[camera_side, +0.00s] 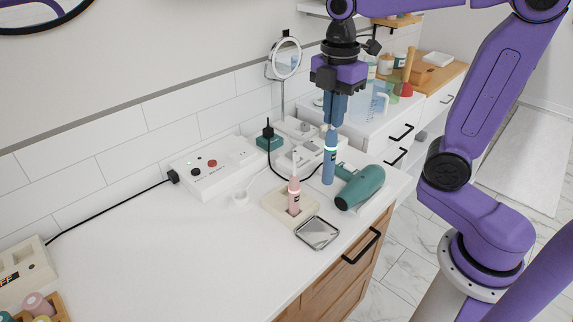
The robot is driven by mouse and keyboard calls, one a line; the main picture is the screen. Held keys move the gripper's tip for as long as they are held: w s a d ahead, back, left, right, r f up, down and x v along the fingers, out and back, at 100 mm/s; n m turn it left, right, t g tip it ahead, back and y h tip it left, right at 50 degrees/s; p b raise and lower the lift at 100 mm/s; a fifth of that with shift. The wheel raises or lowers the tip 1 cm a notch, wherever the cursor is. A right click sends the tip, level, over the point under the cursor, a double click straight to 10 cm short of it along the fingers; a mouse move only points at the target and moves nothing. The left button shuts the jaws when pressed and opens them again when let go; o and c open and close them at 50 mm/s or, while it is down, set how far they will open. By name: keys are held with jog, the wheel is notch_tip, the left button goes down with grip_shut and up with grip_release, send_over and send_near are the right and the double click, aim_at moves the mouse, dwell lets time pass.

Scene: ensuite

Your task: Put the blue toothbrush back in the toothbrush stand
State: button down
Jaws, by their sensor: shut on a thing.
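The blue toothbrush (329,165) hangs upright from my gripper (331,122), which is shut on its upper part. The lower end of the toothbrush appears to be above the counter, to the right of the stand; the exact gap is hard to judge. The toothbrush stand (273,208) is a low cream block on the white counter. A pink toothbrush (294,195) stands upright in it. The stand's openings are too small to make out here.
A teal hair dryer (361,188) lies right of the stand, close to the blue toothbrush. A small square mirror or tray (317,233) lies in front. A white power box (215,167) and round mirror (286,60) are behind.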

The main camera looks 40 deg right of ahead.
jog(key=w+a+f, duration=0.1)
jog(key=w+f, duration=1.1)
jog(key=shift+f, duration=0.15)
jog(key=c, duration=1.2)
grip_release()
jog(key=shift+f, duration=0.1)
jog(key=shift+c, duration=0.2)
notch_tip(320, 180, up, 12)
jog(key=shift+r, duration=0.2)
